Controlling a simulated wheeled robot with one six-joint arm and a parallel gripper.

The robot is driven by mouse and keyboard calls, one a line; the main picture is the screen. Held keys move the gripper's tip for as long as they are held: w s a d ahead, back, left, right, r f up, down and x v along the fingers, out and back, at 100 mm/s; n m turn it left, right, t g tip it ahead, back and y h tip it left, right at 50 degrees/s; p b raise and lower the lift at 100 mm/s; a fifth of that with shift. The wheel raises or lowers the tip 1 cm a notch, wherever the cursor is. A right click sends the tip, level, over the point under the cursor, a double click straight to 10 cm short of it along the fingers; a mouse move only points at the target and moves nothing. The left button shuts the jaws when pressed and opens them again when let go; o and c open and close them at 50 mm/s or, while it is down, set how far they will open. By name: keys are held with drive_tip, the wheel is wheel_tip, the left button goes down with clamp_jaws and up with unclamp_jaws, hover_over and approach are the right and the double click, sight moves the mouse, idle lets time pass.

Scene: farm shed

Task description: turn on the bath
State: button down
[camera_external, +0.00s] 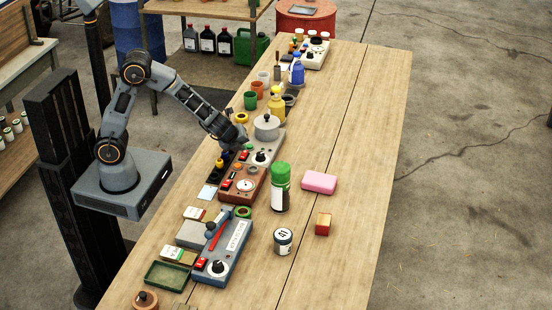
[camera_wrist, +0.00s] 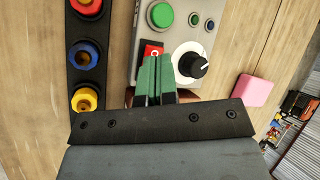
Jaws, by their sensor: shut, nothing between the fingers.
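A grey unit with a round lidded pot (camera_external: 267,127) stands on the bench and looks like the bath. Its front panel has a white dial with a black knob (camera_external: 260,157). In the wrist view the grey panel (camera_wrist: 178,22) shows a red switch (camera_wrist: 152,49) beside the white dial and black knob (camera_wrist: 193,66). My gripper (camera_external: 243,147) is over this panel; in the wrist view its green fingers (camera_wrist: 157,62) are together and empty, close to the red switch and partly covering it. I cannot tell whether they touch it.
A brown unit with a dial (camera_external: 246,185) and a blue unit (camera_external: 232,245) with a red switch stand nearer. A black strip with red, blue and yellow knobs (camera_wrist: 87,55) lies to the left. A green-capped jar (camera_external: 280,188) and pink block (camera_external: 319,182) stand right; the bench's right side is clear.

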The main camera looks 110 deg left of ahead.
drive_tip(key=shift+r, duration=0.1)
drive_tip(key=r+p, duration=0.2)
drive_tip(key=a+r+p, duration=0.1)
drive_tip(key=r+p, duration=0.1)
drive_tip(key=r, duration=0.1)
drive_tip(key=shift+f, duration=0.1)
idle(0.5)
idle(0.4)
